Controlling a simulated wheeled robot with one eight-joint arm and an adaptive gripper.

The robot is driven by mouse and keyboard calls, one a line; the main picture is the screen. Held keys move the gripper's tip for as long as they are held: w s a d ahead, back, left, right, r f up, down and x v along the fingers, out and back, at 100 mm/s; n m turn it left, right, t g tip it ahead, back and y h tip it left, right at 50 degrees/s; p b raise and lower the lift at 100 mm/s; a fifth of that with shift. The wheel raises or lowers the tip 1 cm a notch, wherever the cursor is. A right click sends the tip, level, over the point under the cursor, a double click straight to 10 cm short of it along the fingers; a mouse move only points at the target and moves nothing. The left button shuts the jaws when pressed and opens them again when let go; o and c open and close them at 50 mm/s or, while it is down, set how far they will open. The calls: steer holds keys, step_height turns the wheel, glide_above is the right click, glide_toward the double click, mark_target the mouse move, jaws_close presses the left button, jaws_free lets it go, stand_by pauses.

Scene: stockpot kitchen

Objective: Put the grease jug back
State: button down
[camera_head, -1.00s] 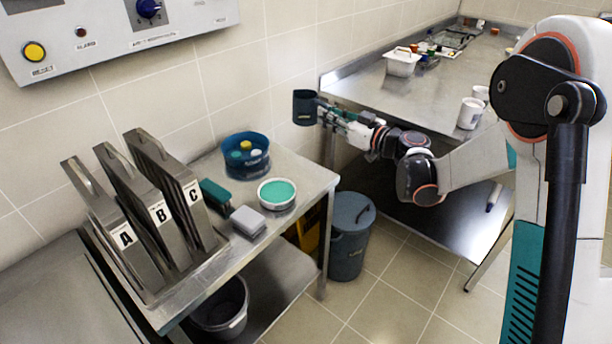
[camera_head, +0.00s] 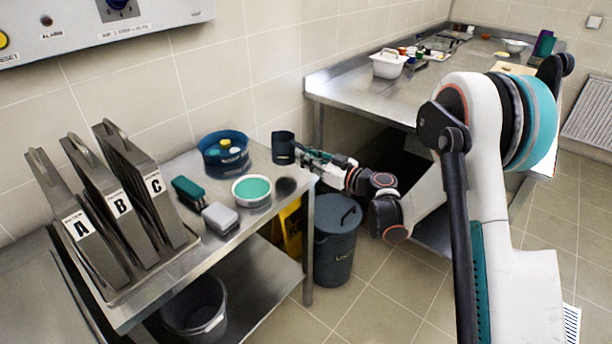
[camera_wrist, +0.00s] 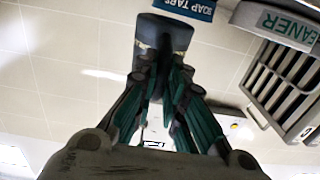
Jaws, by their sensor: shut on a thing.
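The grease jug (camera_head: 283,148) is a dark blue-grey cylinder, held upright above the back right part of the small steel table (camera_head: 292,166). My gripper (camera_head: 301,154) is shut on it from the right. A dark shadow lies on the tabletop below, and the jug looks clear of the surface. In the wrist view the jug (camera_wrist: 163,38) sits between my fingertips (camera_wrist: 162,75); its far side is hidden.
A blue tub (camera_head: 224,152), a round green-topped container (camera_head: 252,190), a green brush (camera_head: 188,190) and a grey block (camera_head: 220,218) stand nearby. Lettered panels (camera_head: 120,205) fill the left. A lidded bin (camera_head: 336,240) stands below the right edge.

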steer(key=shift+f+b, duration=0.85)
steer(key=shift+f, duration=1.5)
steer(key=shift+f, duration=0.15)
steer(key=c, duration=1.7)
jaws_free()
steer(key=shift+o, duration=0.2)
